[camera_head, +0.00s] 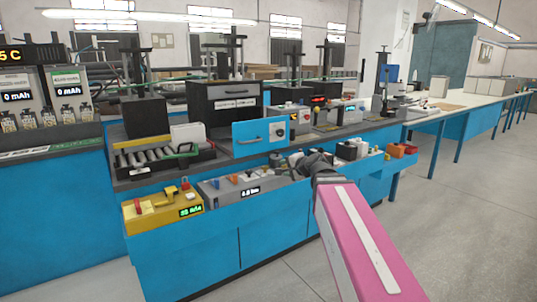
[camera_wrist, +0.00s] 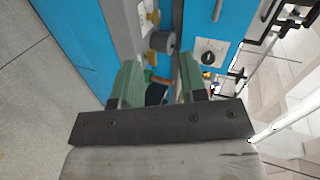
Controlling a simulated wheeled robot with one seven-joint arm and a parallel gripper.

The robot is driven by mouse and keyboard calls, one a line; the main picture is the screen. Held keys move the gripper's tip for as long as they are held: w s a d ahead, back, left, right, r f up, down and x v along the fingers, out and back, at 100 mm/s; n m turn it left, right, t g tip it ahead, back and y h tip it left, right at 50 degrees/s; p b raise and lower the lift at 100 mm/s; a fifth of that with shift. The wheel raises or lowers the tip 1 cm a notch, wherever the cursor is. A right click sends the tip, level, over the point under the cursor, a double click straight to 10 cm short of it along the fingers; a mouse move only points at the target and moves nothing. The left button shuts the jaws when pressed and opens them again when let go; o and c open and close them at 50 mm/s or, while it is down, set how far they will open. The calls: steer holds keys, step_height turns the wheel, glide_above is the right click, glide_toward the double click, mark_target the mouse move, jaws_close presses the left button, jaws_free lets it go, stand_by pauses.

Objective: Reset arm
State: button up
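In the wrist view my gripper (camera_wrist: 160,78) shows two green finger pads standing apart, with a visible gap between them. Nothing is clearly held in that gap; dark and blue shapes of the bench lie behind it. In the head view my pink arm reaches up from the bottom right to the bench's front shelf. The dark end of the arm (camera_head: 316,166) is over the shelf among small devices, and the fingers cannot be made out there.
Orange boxes (camera_head: 398,151) sit at the shelf's right end. The grey floor (camera_head: 470,230) at right is clear.

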steer(key=s+d+f+n+g+h, duration=0.2)
steer(key=s+d+f+n+g, duration=0.1)
steer(key=f, duration=0.8)
steer(key=s+d+f+n+g+h, duration=0.3)
steer(key=s+f, duration=0.5)
steer(key=f, duration=0.3)
steer(key=s+d+f+n+g+h, duration=0.3)
steer(key=s+d+f+g, duration=0.2)
steer(key=f, duration=0.6)
steer(key=shift+s+d, duration=0.4)
